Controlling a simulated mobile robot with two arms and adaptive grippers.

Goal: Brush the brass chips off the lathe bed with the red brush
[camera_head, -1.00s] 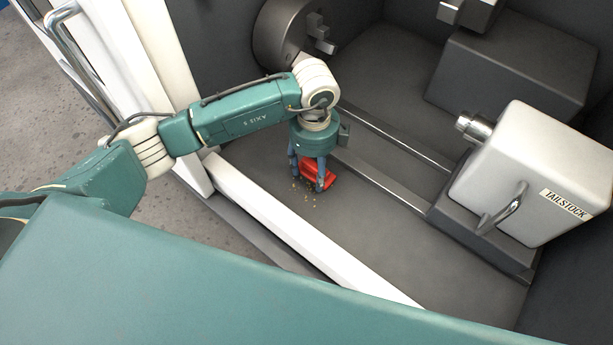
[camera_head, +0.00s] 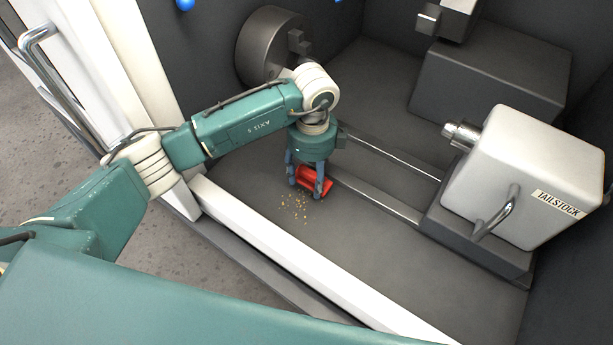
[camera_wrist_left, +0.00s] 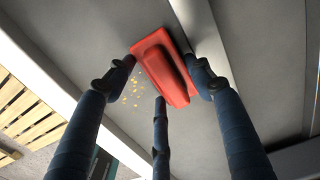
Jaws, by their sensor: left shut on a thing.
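My left gripper (camera_head: 308,177) points down over the lathe bed (camera_head: 350,240) and is shut on the red brush (camera_head: 317,182). In the left wrist view, the blue fingers of the gripper (camera_wrist_left: 165,85) stand around the red brush (camera_wrist_left: 165,68), one on each side and one below it. The brush is low over the bed; I cannot tell if it touches. The brass chips (camera_head: 294,203) lie scattered on the bed just in front of the brush. They also show in the left wrist view (camera_wrist_left: 134,92), left of the brush. My right gripper is not in view.
Two metal rails (camera_head: 385,205) run along the bed behind the brush. The white tailstock (camera_head: 530,175) stands at the right, the dark round chuck (camera_head: 262,48) at the back left. A white sill (camera_head: 290,250) edges the front. The bed between sill and rails is open.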

